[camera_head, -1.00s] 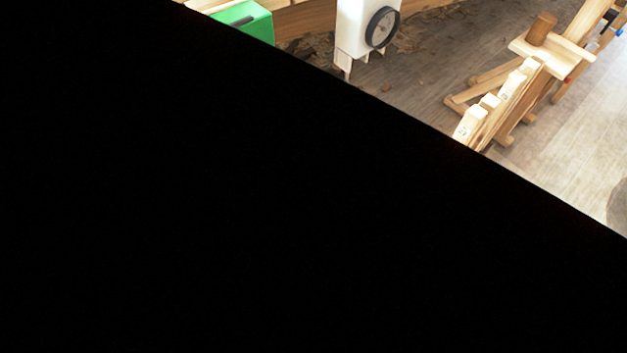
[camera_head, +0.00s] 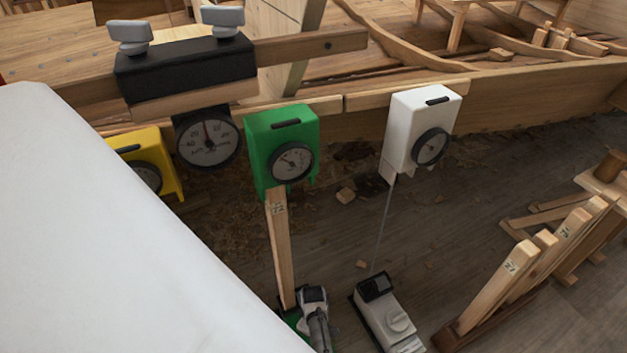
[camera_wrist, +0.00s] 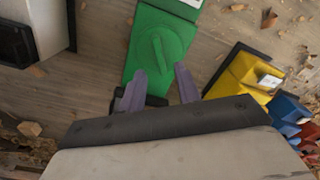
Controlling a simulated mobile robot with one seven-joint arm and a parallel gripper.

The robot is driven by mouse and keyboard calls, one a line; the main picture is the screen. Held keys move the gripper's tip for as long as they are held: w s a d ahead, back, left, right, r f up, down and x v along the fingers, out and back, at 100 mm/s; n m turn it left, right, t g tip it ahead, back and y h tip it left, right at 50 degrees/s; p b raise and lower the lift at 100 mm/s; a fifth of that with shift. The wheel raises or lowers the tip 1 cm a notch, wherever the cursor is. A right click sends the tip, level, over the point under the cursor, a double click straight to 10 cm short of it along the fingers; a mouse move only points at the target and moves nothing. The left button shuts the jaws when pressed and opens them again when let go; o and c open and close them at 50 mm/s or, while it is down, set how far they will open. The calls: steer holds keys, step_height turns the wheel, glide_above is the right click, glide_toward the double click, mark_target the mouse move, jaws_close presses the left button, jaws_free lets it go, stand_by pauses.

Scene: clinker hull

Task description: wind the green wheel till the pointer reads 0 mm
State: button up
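The green dial box (camera_head: 268,132) hangs at the hull's side in the head view. Its round dial (camera_head: 292,163) faces me, but the pointer's reading is too small to tell. In the wrist view a green unit (camera_wrist: 137,62) carries the round green wheel (camera_wrist: 158,52) with a raised bar across it. My gripper (camera_wrist: 161,72) is open, its two purple-grey fingers apart at the wheel's near side, one towards each side. I cannot tell whether they touch it. In the head view only a bit of the green unit (camera_head: 290,318) shows, low at the centre.
A white dial box (camera_head: 412,115) and a yellow one (camera_head: 150,145) flank the green box. A black clamp block (camera_head: 185,68) with a larger dial (camera_head: 208,137) sits above. A white floor unit (camera_head: 388,315) stands close by. A yellow unit (camera_wrist: 245,75) shows right in the wrist view. Wooden stakes (camera_head: 510,270) stand right.

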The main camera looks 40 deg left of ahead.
step_height(320, 180, down, 6)
steer(key=shift+r+b, duration=0.25)
steer(key=shift+b, duration=0.5)
steer(key=shift+c, duration=0.4)
jaws_close()
